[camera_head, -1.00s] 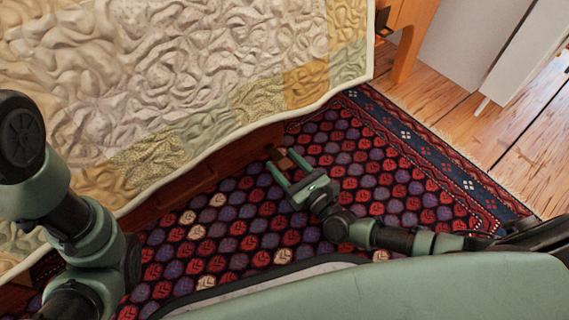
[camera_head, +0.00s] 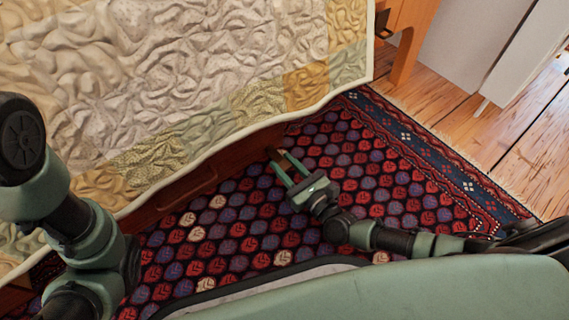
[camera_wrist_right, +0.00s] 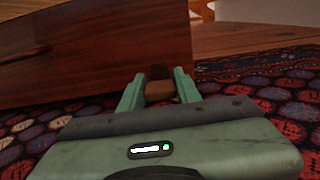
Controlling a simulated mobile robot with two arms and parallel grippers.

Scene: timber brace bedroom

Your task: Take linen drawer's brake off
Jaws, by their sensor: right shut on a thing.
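The linen drawer (camera_head: 222,172) shows as a red-brown wooden front under the bed's edge in the head view. Its broad face (camera_wrist_right: 95,55) fills the upper left of the right wrist view. A small brown wooden block, apparently the brake (camera_wrist_right: 159,90), sits low by the drawer's right end, between my right fingers. My right gripper (camera_head: 280,160) is shut on this block, close to the rug; the fingers (camera_wrist_right: 158,92) flank it on both sides. The fingers hide part of the block. My left arm is at the left of the head view, its gripper out of the picture.
A quilt (camera_head: 180,70) on the bed overhangs the drawer. A patterned rug (camera_head: 400,190) covers the floor in front. Wooden floorboards (camera_head: 530,150), an orange wooden leg (camera_head: 407,50) and pale panels (camera_head: 465,45) lie at the upper right.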

